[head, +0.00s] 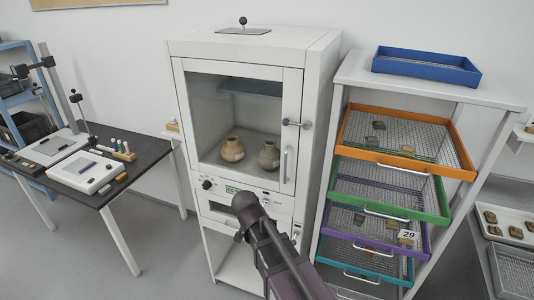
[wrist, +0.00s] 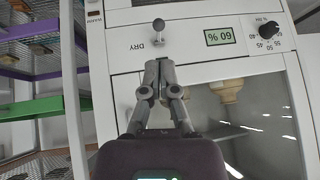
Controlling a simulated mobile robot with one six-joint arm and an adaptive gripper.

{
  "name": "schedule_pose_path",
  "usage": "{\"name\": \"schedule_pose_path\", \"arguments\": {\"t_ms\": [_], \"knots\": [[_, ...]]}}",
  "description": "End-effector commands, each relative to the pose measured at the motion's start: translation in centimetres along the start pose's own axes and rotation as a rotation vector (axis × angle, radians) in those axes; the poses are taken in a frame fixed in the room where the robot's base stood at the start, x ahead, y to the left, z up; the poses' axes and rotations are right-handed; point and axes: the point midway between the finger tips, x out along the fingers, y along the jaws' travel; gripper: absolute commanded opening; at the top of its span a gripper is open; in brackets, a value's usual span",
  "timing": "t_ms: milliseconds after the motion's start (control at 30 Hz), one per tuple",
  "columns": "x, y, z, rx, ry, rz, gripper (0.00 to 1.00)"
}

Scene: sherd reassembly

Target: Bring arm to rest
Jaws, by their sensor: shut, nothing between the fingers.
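My gripper (wrist: 160,66) is shut and empty in the wrist view. Its fingertips point at the white front panel of the cabinet (wrist: 190,72), just short of a small round-headed lever (wrist: 158,30) near the word DRY. I cannot tell whether the fingertips touch the panel. In the head view my arm (head: 282,262) reaches up from the bottom edge in front of the cabinet (head: 322,85); its gripper is not clear there. The cabinet's glass door (head: 215,110) looks closed, with two clay pots (head: 232,150) (head: 268,155) behind it.
A rack of coloured mesh drawers (head: 465,165) stands right of the cabinet, several pulled out, with sherds. A blue tray (head: 425,68) lies on top. A dark table (head: 125,180) with tools stands left. Floor between the table and cabinet is clear.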

Motion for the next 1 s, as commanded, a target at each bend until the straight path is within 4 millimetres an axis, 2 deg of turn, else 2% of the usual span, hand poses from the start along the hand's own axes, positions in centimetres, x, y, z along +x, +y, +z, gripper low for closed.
{"name": "schedule_pose_path", "arguments": {"t_ms": [167, 367, 667, 1000], "knots": [[0.1, 1.0, -0.1, -0.005, -0.012, 0.013, 0.00], [0.4, 4.8, -0.2, -0.027, -0.069, 0.059, 0.00], [0.3, 13.8, 0.6, -0.096, -0.244, 0.138, 0.00], [-1.5, 23.1, 2.7, -0.175, -0.472, 0.139, 0.00]]}}
